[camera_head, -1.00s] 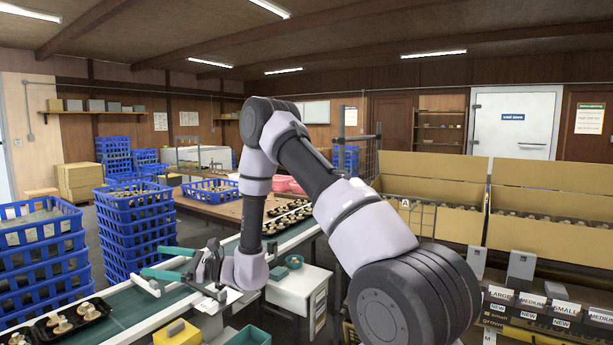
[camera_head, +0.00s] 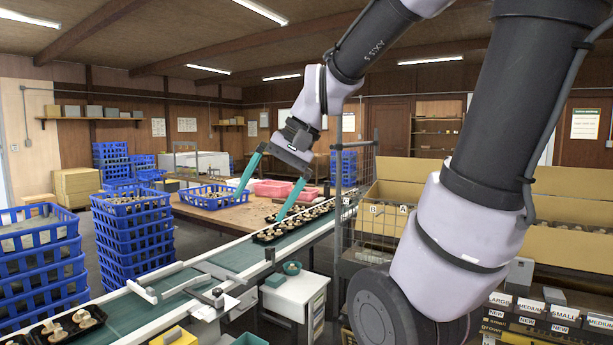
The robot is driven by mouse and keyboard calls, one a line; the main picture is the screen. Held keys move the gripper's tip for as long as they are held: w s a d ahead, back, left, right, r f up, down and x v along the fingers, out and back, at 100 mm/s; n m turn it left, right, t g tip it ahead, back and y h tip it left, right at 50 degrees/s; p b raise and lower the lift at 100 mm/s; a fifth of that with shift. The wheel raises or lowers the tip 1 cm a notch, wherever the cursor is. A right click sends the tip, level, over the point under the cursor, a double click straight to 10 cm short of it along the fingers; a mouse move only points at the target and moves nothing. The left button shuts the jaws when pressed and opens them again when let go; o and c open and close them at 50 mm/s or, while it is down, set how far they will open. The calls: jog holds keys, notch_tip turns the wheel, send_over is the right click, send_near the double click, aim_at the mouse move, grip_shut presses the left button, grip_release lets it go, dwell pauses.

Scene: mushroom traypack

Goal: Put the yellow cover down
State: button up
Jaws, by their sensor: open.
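A small yellow object (camera_head: 174,337) with a pale patch shows at the bottom edge, beside the front of the conveyor. It is partly cut off by the frame, and I cannot tell for sure whether it is the yellow cover. My gripper (camera_head: 259,210) is well away from it, up and to the right. Its two teal fingers are spread wide and point down over the far part of the conveyor and the table edge. I see nothing between the fingers.
A green conveyor (camera_head: 133,308) runs from bottom left to the middle, with dark mushroom trays (camera_head: 52,334) on it. Blue crates (camera_head: 133,240) stand stacked at left. A white cabinet (camera_head: 297,296) stands in front of the conveyor. Cardboard boxes (camera_head: 568,199) line the right.

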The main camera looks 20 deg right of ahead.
jog(key=s+d+r+t+h, duration=0.2)
jog(key=d+r+t+h, duration=0.1)
jog(key=d, duration=0.4)
jog(key=shift+s+d+r+t, duration=0.2)
jog(key=shift+d+r+t, duration=0.2)
jog(key=shift+t, duration=0.3)
dwell(0.4)
